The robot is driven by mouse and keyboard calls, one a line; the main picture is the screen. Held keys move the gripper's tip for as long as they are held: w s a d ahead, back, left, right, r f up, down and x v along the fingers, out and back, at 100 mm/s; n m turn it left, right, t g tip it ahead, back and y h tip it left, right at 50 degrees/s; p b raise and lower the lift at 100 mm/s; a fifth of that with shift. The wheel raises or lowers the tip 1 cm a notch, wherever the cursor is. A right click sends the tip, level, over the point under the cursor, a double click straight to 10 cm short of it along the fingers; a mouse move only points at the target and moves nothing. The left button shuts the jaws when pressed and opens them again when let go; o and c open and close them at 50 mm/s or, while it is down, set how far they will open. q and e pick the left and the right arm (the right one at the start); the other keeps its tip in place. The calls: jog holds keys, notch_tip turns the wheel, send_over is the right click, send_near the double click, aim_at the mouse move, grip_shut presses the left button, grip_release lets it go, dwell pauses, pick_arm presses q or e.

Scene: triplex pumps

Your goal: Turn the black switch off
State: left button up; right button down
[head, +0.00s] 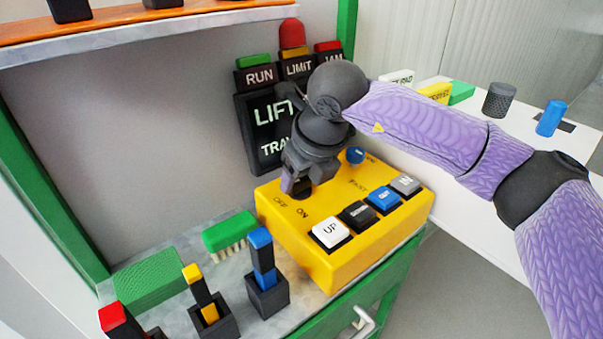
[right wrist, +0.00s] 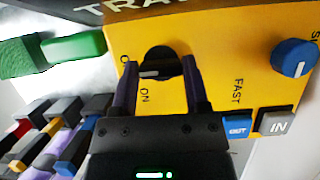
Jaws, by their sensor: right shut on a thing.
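A yellow control box (head: 320,262) sits on the bench. Its black switch (right wrist: 160,58) is a round knob with a white mark, by the ON label and a partly covered second label. In the head view, OFF and ON are printed in front of the knob, which is mostly hidden under my gripper. My right gripper (head: 297,186) reaches down onto the box from the right. In the right wrist view, its fingers (right wrist: 160,75) stand on both sides of the knob, shut on it. I cannot tell exactly which label the mark points to. My left gripper is not in view.
White UP (head: 330,231), black (head: 358,214) and blue (head: 384,198) buttons, a grey IN button (head: 405,184) and a blue knob (head: 355,155) are on the box. Levers (head: 262,260) and a green brush (head: 230,232) stand left. A sign panel (head: 262,130) stands behind.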

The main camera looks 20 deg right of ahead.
jog(key=shift+c, duration=0.4)
grip_release()
jog(key=p+v, duration=0.3)
jog(key=v, duration=0.7)
jog(key=shift+f, duration=0.1)
